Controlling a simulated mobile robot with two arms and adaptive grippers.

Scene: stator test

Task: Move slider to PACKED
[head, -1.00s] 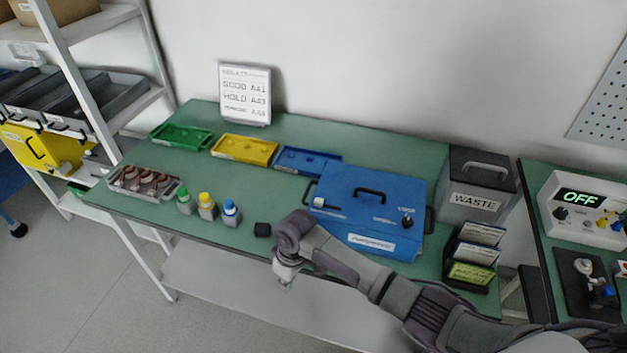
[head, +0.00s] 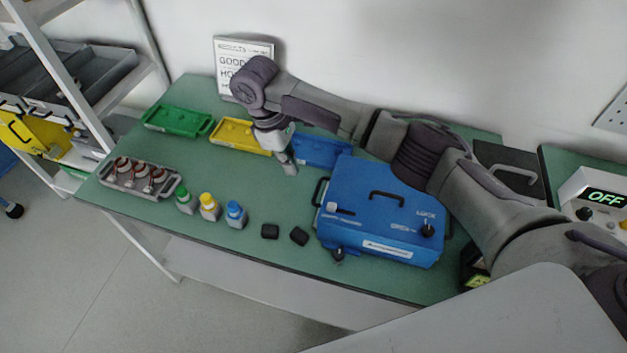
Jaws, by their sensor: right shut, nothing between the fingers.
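The blue case (head: 372,222) stands closed on the green table, with a dark handle on its lid. The small white slider (head: 333,207) is at the left end of its slot on the lid. The lettering beside it is too small to read surely. A black knob (head: 428,230) sits at the lid's right side. My right gripper (head: 290,166) is shut and empty, pointing down in front of the blue tray, behind and left of the slider and apart from it. My left gripper is out of view.
Green (head: 178,121), yellow (head: 238,136) and blue (head: 322,151) trays line the table's back. My right arm passes above the case's back right.

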